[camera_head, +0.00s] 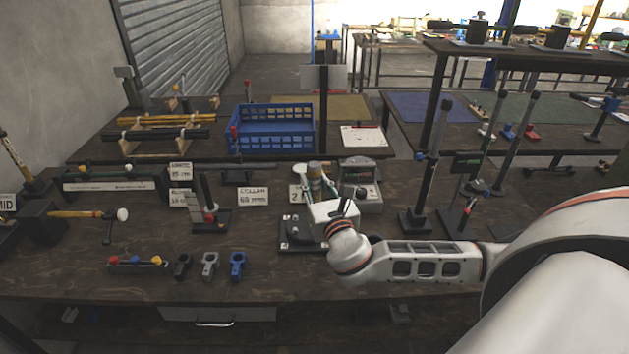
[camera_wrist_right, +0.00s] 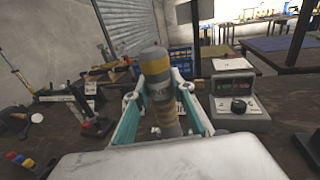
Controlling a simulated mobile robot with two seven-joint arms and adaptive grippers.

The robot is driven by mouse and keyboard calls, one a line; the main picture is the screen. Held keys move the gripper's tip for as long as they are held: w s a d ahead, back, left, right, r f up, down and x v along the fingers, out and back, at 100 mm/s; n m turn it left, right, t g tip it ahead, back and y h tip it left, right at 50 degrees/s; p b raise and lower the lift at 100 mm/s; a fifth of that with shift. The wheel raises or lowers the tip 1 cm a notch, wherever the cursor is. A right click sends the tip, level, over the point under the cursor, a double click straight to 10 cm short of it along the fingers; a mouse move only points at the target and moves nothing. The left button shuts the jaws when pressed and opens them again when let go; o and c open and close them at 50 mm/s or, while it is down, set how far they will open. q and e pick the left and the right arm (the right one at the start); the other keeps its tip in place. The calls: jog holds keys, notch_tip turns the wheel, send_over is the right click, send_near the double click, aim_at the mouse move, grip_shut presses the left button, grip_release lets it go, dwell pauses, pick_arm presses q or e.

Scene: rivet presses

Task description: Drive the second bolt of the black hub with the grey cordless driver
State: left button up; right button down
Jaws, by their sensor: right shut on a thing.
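The grey cordless driver (camera_wrist_right: 153,62) has yellow bands and stands roughly upright between the teal-padded fingers of my right gripper (camera_wrist_right: 157,92), which is shut on it. In the head view the driver (camera_head: 315,172) shows above my right gripper (camera_head: 322,200) at the middle of the bench. A dark base plate with small pale parts (camera_head: 291,237) lies just left of and below the gripper. The black hub cannot be made out clearly; the gripper and wrist hide that area. The driver's tip and the bolts are hidden. My left gripper is out of view.
A grey box with a display and dial (camera_wrist_right: 238,98) stands close right of the gripper. Black, grey and blue clamps (camera_head: 209,264) lie at the front left. A stand with an upright (camera_head: 207,210) is left, and tall posts (camera_head: 428,165) stand right. A blue crate (camera_head: 272,130) is behind.

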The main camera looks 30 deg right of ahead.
jog(key=shift+s+f, duration=0.1)
jog(key=shift+f, duration=0.7)
dwell(1.3)
jog(key=shift+a+f, duration=0.1)
dwell(0.7)
